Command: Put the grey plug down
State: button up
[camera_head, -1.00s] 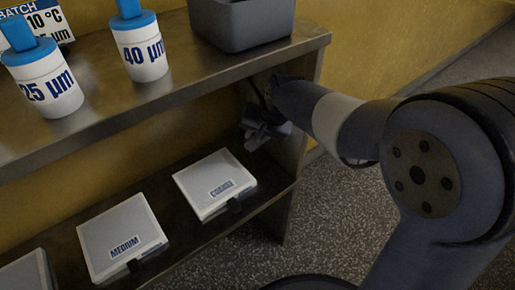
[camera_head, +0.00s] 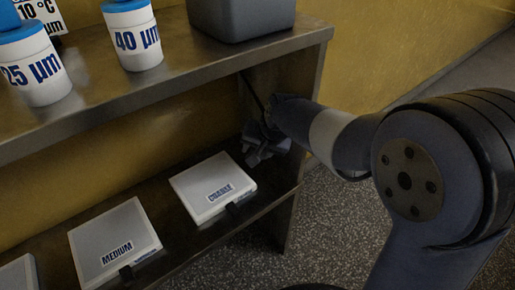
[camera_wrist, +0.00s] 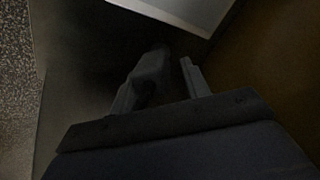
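My gripper (camera_head: 258,150) reaches in under the upper shelf, low over the right end of the lower shelf. In the wrist view, the two grey fingers of my gripper (camera_wrist: 163,90) stand apart. A dark grey lump, likely the grey plug (camera_wrist: 152,68), lies beside the left finger, with a dark gap between it and the right finger. The picture is too dark to tell whether it touches the left finger or the shelf. In the head view I cannot tell the plug from the gripper.
On the lower shelf (camera_head: 188,236), a white box labelled COARSE (camera_head: 212,186) lies left of my gripper, and a MEDIUM box (camera_head: 113,241) farther left. The upper shelf (camera_head: 185,85) above holds a 40 µm jar (camera_head: 134,38), a 25 µm jar (camera_head: 36,68) and a grey bin (camera_head: 240,14).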

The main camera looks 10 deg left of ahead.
jog(key=shift+o, duration=0.5)
jog(key=shift+r, duration=0.35)
jog(key=p+v, duration=0.5)
jog(key=v, duration=0.6)
jog(key=shift+s+d+r, duration=0.2)
jog(key=shift+s+r, duration=0.05)
